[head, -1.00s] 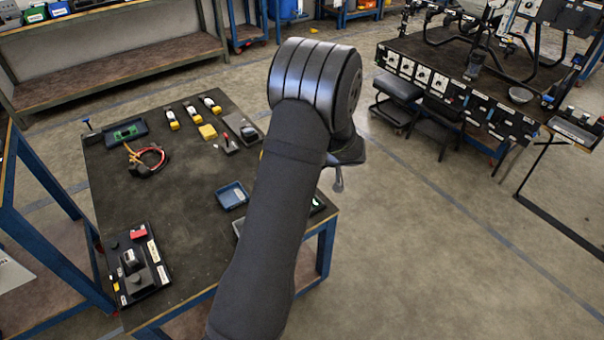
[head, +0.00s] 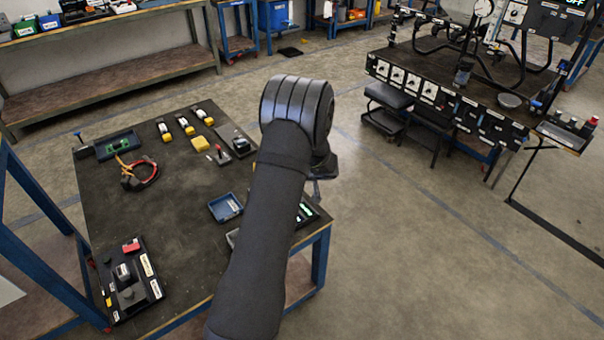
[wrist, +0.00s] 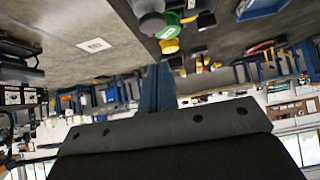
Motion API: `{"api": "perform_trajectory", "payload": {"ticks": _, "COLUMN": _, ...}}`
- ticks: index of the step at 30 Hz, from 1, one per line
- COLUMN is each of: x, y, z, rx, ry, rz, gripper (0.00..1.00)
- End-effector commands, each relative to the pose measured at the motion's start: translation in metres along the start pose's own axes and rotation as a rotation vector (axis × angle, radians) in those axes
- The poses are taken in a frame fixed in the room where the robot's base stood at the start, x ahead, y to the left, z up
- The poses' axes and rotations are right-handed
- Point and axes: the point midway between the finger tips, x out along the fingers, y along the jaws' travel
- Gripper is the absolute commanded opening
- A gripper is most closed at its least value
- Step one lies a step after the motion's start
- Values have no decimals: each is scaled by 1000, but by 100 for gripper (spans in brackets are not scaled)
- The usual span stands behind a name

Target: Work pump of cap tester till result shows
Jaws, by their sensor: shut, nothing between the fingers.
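My gripper (head: 317,187) hangs below my dark wrist in the head view, past the right edge of the workbench. Only a small part of it shows, and it looks shut and empty. A dark device with lit green marks (head: 306,212) is at the bench's right edge, half hidden by my forearm. It may be the cap tester, but I cannot make out its pump or read its display. The wrist view shows a green part (wrist: 169,26) with a yellow knob (wrist: 170,46) and a grey round part at the top. I cannot tell what they belong to.
A blue tray (head: 226,207) lies left of my forearm. A black labelled unit (head: 129,281) with a red part is at the bench's front left. Yellow-and-white items, a red-and-black cable loop (head: 139,173) and a green-topped tray (head: 118,145) lie farther back. Open floor is to the right.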

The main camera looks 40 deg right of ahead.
Motion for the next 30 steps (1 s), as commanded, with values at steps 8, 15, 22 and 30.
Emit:
{"api": "perform_trajectory", "payload": {"ticks": 8, "x": 29, "y": 0, "z": 23, "rx": 1, "ry": -2, "rz": -1, "gripper": 0}}
{"api": "perform_trajectory", "payload": {"ticks": 15, "x": 34, "y": 0, "z": 29, "rx": 0, "ry": -1, "rz": 0, "gripper": 0}}
{"api": "perform_trajectory", "payload": {"ticks": 22, "x": 34, "y": 0, "z": 29, "rx": 0, "ry": -1, "rz": 0, "gripper": 0}}
{"api": "perform_trajectory", "payload": {"ticks": 30, "x": 48, "y": 0, "z": 42, "rx": 0, "ry": -1, "rz": -1, "gripper": 0}}
